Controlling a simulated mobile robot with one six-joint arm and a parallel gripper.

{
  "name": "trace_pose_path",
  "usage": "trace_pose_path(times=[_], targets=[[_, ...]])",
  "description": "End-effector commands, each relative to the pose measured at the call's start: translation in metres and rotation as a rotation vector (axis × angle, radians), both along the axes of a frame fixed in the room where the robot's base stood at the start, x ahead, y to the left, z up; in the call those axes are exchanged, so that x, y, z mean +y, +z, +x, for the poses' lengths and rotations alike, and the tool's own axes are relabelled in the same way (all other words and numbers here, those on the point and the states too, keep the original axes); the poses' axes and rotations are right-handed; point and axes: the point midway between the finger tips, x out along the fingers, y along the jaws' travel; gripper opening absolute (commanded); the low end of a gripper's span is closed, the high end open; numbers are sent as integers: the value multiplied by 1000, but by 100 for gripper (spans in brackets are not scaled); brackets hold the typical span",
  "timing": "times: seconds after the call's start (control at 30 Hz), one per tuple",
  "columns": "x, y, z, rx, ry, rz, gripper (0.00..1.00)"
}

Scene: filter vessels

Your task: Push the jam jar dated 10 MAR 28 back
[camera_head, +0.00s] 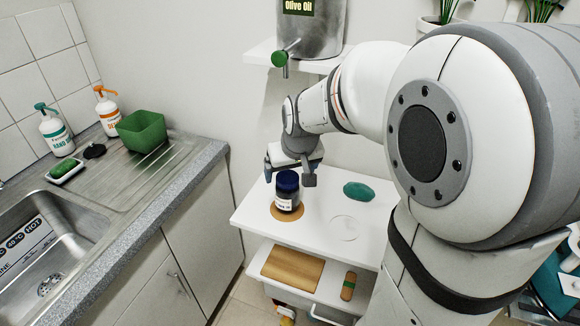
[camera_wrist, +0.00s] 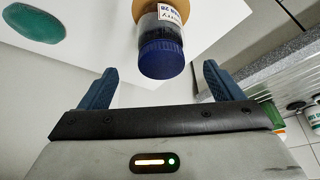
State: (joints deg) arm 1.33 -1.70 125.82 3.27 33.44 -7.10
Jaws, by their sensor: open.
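The jam jar (camera_head: 286,192) has a dark blue lid and a white label. It stands upright on a round brown mat (camera_head: 288,213) on the white shelf. The wrist view shows the jar (camera_wrist: 161,45) upside down, lid toward me, with part of its label in sight. The label's date is too small to read in full. My gripper (camera_head: 292,177) is just behind and above the jar in the head view. Its two blue fingers (camera_wrist: 155,85) are apart, with the lid ahead of the gap between them. Nothing is held.
A teal oval object (camera_head: 359,191) and a clear round disc (camera_head: 345,228) lie right of the jar. An olive oil tank (camera_head: 310,30) with a green-knobbed tap (camera_head: 280,58) sits on the shelf above. A lower shelf holds a wooden board (camera_head: 292,268). The sink counter is left.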

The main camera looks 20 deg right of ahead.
Motion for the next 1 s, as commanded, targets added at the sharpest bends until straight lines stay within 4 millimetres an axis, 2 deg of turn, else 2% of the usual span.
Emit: trace_pose_path(times=[0.3,0.5,0.9,1.0], targets=[[3,-42,16,6,5,0,86],[4,-63,25,4,5,1,86],[5,-69,28,1,6,1,86],[5,-69,28,1,7,0,79]])
